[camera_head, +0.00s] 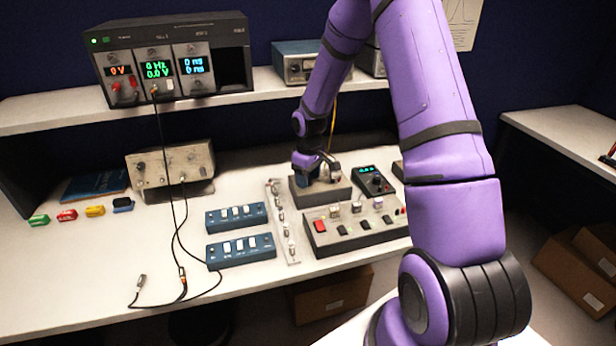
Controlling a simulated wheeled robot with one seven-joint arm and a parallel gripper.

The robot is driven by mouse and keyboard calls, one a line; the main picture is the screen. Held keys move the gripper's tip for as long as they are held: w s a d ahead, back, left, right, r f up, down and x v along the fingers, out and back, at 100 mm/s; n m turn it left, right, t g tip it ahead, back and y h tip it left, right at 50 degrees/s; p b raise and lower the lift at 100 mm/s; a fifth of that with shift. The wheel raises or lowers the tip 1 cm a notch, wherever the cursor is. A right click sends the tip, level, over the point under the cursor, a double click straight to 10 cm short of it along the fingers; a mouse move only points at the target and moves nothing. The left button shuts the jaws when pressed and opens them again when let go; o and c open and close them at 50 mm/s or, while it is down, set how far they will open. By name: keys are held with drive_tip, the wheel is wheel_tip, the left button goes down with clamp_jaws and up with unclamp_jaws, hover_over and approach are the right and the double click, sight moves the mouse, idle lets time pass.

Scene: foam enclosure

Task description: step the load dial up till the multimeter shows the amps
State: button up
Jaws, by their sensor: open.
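A small dark handheld meter (374,181) with a lit green display lies on the bench right of centre; it looks like the multimeter. Its digits are too small to read with certainty. My gripper (322,172) points down over a grey box (322,197) just left of the meter. The gripper is open, with its fingers close to the top of this box. The load dial is not clearly visible; it may be on this box, hidden by my fingers. I cannot tell whether the fingers touch anything.
A grey panel (352,236) with a red switch and several knobs lies in front of the box. Two blue switch boxes (240,248) are to the left. A rack instrument (172,62) stands on the shelf. Loose cables (183,272) lie at the front left.

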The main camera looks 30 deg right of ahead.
drive_tip(key=c, duration=0.9)
drive_tip(key=shift+m, duration=0.3)
drive_tip(key=m, duration=0.4)
drive_tip(key=shift+m, duration=2.2)
drive_tip(key=o, duration=0.9)
